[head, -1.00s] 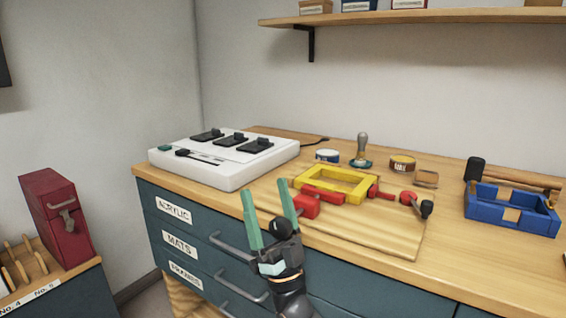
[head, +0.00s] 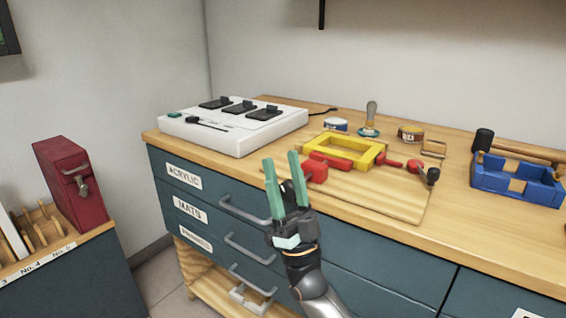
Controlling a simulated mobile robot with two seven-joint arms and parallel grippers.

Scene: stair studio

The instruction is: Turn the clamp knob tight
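The clamp has a yellow rectangular frame (head: 345,152) and a red block (head: 315,171) at its near left end. It lies on a wooden board (head: 385,205) on the workbench. At its right end are red parts and a black knob (head: 433,176). My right gripper (head: 280,157) has teal fingers pointing up, apart and with nothing seen between them. It appears in front of the bench's front edge, just left of the red block and well left of the black knob. Whether it touches the block cannot be told. My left gripper is not in view.
A white console (head: 235,135) with black switches stands at the left of the bench. A stamp (head: 371,120) and small tins stand behind the clamp. A blue holder (head: 515,182) is at right. Drawer handles (head: 243,210) stick out below. A red box (head: 70,185) stands at far left.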

